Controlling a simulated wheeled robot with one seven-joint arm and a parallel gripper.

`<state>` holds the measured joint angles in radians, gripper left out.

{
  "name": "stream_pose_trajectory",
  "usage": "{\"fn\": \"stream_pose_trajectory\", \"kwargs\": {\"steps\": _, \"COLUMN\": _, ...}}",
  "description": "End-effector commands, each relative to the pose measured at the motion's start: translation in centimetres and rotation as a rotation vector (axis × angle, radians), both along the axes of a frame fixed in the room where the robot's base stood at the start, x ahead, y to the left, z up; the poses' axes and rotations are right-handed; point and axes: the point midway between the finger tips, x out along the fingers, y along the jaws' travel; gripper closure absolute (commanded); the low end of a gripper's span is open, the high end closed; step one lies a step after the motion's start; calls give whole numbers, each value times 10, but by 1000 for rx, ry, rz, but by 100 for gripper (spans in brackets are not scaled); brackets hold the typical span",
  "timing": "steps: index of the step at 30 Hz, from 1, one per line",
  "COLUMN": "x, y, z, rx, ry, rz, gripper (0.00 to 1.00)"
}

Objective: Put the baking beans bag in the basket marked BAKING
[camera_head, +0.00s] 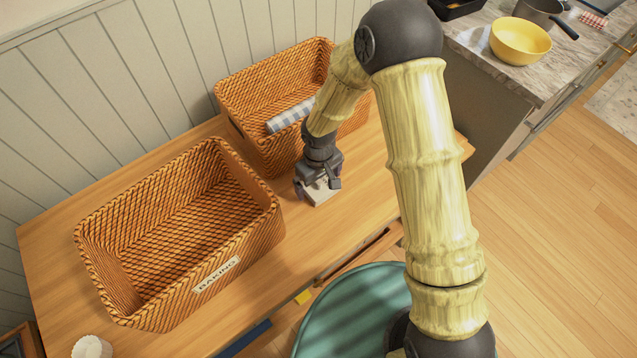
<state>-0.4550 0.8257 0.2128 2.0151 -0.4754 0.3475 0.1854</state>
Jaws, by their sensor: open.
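A small pale block-like item, apparently the baking beans bag (322,194), lies on the wooden table between and in front of the two baskets. My gripper (318,187) is open and pointing down right over it, with its fingers about the item. The gripper hides much of the item, and I cannot tell whether the fingers touch it. The rattan basket marked BAKING (176,300) stands to the left, its label on the front wall. It looks empty inside.
A second rattan basket (268,155) behind my gripper holds a checked cloth (290,116). A white fluted item (92,347) sits at the table's front left. A yellow bowl (520,41) stands on the counter at upper right. The table strip between the baskets is narrow.

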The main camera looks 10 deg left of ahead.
Motion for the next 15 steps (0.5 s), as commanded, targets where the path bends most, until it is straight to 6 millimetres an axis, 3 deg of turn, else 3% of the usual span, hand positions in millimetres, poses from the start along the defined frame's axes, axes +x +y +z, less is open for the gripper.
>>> {"fn": "stream_pose_trajectory", "kwargs": {"steps": 5, "x": 0, "y": 0, "z": 0, "rx": 0, "ry": 0, "rz": 0, "gripper": 0}}
{"fn": "stream_pose_trajectory", "kwargs": {"steps": 12, "x": 0, "y": 0, "z": 0, "rx": 0, "ry": 0, "rz": 0, "gripper": 47}}
{"fn": "stream_pose_trajectory", "kwargs": {"steps": 14, "x": 0, "y": 0, "z": 1, "rx": 1, "ry": -1, "rz": 0, "gripper": 56}}
{"fn": "stream_pose_trajectory", "kwargs": {"steps": 15, "x": 0, "y": 0, "z": 1, "rx": 1, "ry": -1, "rz": 0, "gripper": 56}}
